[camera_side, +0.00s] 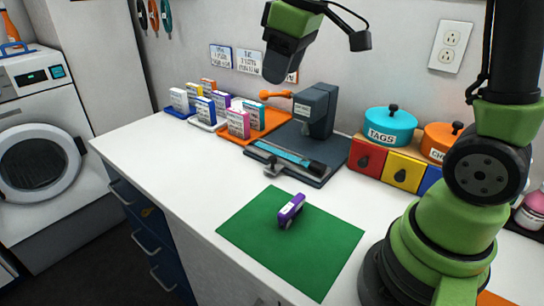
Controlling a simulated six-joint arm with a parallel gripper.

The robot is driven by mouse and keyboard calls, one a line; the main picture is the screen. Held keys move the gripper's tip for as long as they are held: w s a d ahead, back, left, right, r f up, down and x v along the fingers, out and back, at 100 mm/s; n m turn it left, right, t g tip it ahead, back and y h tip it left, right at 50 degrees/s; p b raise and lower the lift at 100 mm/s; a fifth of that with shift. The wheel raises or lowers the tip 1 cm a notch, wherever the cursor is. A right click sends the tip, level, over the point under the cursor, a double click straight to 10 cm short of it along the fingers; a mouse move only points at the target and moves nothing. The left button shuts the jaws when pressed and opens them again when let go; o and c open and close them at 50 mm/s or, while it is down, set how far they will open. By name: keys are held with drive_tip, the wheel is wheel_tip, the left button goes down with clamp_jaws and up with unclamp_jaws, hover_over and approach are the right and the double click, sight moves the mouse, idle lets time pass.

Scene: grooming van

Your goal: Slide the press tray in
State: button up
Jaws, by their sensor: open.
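The press (316,108) is a dark grey-blue upright block on a flat dark base, with an orange lever (277,95) on its left. What looks like the press tray (284,154) is a teal strip at the front of the base. It has a black piece at its right end and a small grey knob near its left front. I cannot tell how far in the tray sits. My gripper (275,76) hangs at top centre, above and behind the tray and apart from it. Its fingers are hard to make out, but it is open and nothing shows in it.
A purple item (291,208) lies on a green mat (250,232) at the front. Several small boxes (238,123) stand on trays at the left. Teal (390,126) and orange pots sit on coloured drawers at the right. White counter is bare left of the mat.

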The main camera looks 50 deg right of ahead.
drive_tip(key=w+d+f+n+g, duration=0.2)
drive_tip(key=w+d+f+n, duration=0.25)
drive_tip(key=w+f, duration=0.35)
drive_tip(key=n+g, duration=0.2)
approach(273, 157)
drive_tip(key=shift+h, duration=0.3)
drive_tip(key=f, duration=0.9)
drive_tip(key=shift+s+a+f, duration=0.15)
drive_tip(key=shift+a+f, duration=0.05)
drive_tip(key=shift+a, duration=0.15)
